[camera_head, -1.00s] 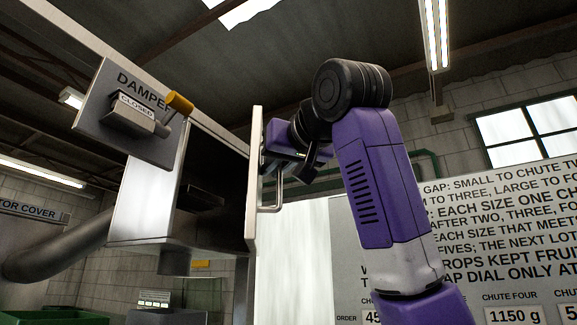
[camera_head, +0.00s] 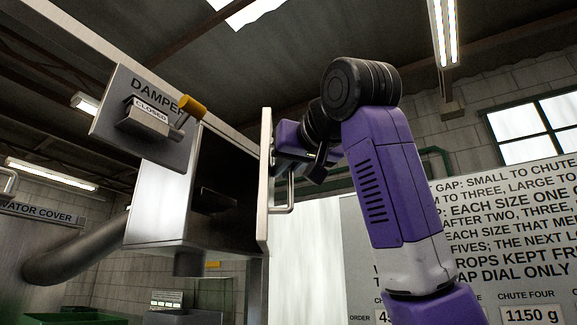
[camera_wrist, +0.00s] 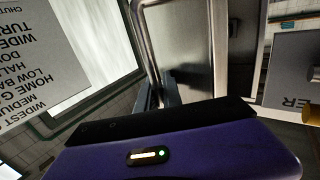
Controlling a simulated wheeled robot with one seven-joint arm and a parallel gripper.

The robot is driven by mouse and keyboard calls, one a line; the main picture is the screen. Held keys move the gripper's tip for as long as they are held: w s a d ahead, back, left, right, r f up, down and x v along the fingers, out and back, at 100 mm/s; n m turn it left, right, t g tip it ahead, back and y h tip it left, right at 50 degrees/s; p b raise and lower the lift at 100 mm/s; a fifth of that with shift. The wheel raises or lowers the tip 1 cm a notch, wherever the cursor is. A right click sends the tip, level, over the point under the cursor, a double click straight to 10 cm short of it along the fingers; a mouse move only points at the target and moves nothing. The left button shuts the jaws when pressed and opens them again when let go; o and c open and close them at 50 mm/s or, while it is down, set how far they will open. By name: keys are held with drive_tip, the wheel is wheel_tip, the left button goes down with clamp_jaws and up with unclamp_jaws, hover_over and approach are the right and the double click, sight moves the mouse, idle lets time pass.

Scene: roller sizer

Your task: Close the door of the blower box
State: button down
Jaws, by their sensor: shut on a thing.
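The blower box (camera_head: 150,205) is a pale metal box at the centre left of the head view, its dark inside showing. Its door (camera_head: 265,185) stands open, seen nearly edge-on at the box's right side. A bar handle (camera_head: 291,190) is on the door's outer face. My gripper (camera_head: 290,165) is at the door's outer side, shut on the handle; my own arm and the angle partly hide the grip. In the wrist view the door (camera_wrist: 186,50) fills the upper middle, with the handle (camera_wrist: 143,45) running down to my gripper (camera_wrist: 158,97).
A damper plate (camera_head: 140,120) with a yellow-knobbed lever (camera_head: 192,107) and a "CLOSED" label is on the box's front left. A grey duct (camera_head: 80,245) runs at the left. A large text board (camera_head: 480,240) stands at the right behind my arm.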

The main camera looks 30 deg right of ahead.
drive_tip(key=shift+w+a+r+n+y, duration=0.15)
drive_tip(key=shift+a+y, duration=0.15)
drive_tip(key=shift+a, duration=0.35)
drive_tip(key=shift+w+a+r+n+y, duration=0.15)
drive_tip(key=shift+a+y, duration=0.15)
drive_tip(key=shift+a, duration=0.3)
drive_tip(key=c, duration=1.8)
unclamp_jaws()
drive_tip(key=shift+s+d+f+h+b, duration=0.15)
drive_tip(key=shift+s+f+b, duration=0.1)
drive_tip(key=shift+s, duration=0.15)
drive_tip(key=shift+s+d+f+h+b, duration=0.1)
drive_tip(key=shift+s+b, duration=0.2)
drive_tip(key=shift+s, duration=0.1)
drive_tip(key=shift+s+d+f+h+b, duration=0.15)
drive_tip(key=shift+s+f+b, duration=0.1)
drive_tip(key=shift+s, duration=0.6)
drive_tip(key=shift+s+a+r+b, duration=0.15)
drive_tip(key=shift+s+b, duration=0.25)
drive_tip(key=shift+s, duration=0.5)
drive_tip(key=shift+s+a+f+b, duration=0.1)
drive_tip(key=shift+s+a+b, duration=0.2)
drive_tip(key=shift+s, duration=0.55)
drive_tip(key=shift+s+a+r+b, duration=0.15)
drive_tip(key=shift+s+b, duration=0.3)
drive_tip(key=shift+s, duration=0.45)
drive_tip(key=shift+s+f, duration=0.1)
